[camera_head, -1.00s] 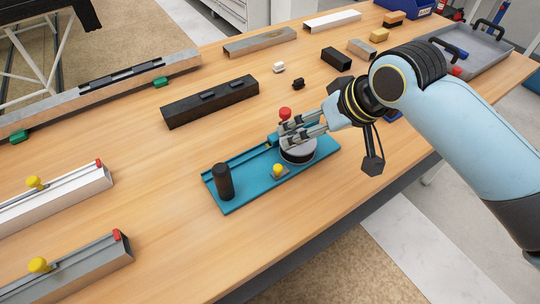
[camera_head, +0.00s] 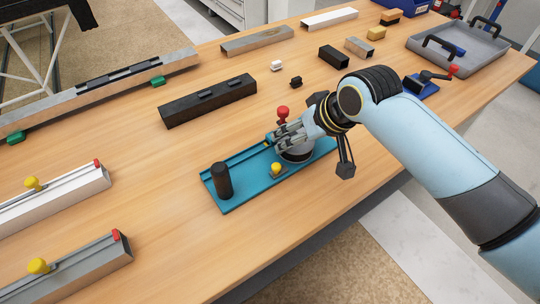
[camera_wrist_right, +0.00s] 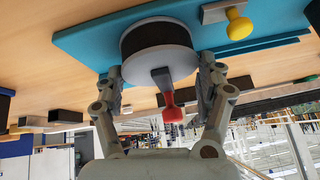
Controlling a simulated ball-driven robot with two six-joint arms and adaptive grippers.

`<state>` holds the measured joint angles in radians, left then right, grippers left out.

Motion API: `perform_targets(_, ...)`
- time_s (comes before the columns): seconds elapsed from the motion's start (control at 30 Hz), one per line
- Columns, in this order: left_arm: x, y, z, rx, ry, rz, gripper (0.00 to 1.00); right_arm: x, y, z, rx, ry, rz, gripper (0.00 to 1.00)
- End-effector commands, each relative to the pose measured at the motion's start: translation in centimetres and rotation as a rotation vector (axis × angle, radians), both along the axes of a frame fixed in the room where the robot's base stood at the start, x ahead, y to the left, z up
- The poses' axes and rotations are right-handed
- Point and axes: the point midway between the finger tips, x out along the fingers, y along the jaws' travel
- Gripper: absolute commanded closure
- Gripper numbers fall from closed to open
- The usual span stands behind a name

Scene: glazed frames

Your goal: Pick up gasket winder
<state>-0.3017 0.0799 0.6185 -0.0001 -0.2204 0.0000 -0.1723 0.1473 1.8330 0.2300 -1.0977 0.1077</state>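The gasket winder appears to be the teal base (camera_head: 230,200) with a black post (camera_head: 221,181), a round grey-topped drum (camera_head: 297,156), a yellow knob (camera_head: 276,168) and a red-knobbed crank (camera_head: 283,112). It lies flat on the wooden bench. My right gripper (camera_head: 280,140) is low over the drum. In the right wrist view my open fingers (camera_wrist_right: 162,75) stand either side of the drum (camera_wrist_right: 155,38) and crank, with the red knob (camera_wrist_right: 172,112) between them. I cannot tell whether either finger touches the drum. My left gripper is out of view.
A small blue device with a red-knobbed crank (camera_head: 423,88) stands right of my arm, near a grey tray (camera_head: 480,52). A black profile (camera_head: 210,103) lies behind the winder. Rails with yellow knobs (camera_head: 60,255) lie at the left. The bench front is clear.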

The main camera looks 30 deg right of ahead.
Motion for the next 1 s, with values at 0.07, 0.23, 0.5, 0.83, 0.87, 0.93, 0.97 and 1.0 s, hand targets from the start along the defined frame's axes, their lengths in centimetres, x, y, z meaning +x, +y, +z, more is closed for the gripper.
perform_targets(0.07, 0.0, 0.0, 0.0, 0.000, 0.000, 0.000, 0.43, 0.0, 0.0, 0.0, -0.001, 0.000, -0.001, 0.47)
perform_targets(0.23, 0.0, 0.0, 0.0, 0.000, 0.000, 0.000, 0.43, 0.0, 0.0, 0.0, -0.001, 0.000, 0.000, 0.69)
perform_targets(0.5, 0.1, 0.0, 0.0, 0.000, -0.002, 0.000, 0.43, 0.1, 0.0, 0.2, 0.001, -0.004, 0.000, 0.86)
perform_targets(0.83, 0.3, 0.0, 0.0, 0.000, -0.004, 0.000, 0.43, 0.2, 0.0, 1.4, 0.000, -0.006, 0.001, 0.86)
perform_targets(0.87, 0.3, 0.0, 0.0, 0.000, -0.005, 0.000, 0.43, 0.2, 0.0, 1.7, 0.000, -0.006, 0.001, 0.86)
perform_targets(0.93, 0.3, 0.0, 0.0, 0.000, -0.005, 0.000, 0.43, 0.2, 0.0, 2.5, 0.000, -0.007, 0.000, 0.86)
perform_targets(0.97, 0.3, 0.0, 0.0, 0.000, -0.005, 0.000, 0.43, 0.2, 0.0, 2.9, 0.000, -0.007, 0.000, 0.86)
perform_targets(1.0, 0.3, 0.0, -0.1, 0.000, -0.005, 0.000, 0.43, 0.2, 0.0, 3.4, 0.000, -0.008, 0.000, 0.86)
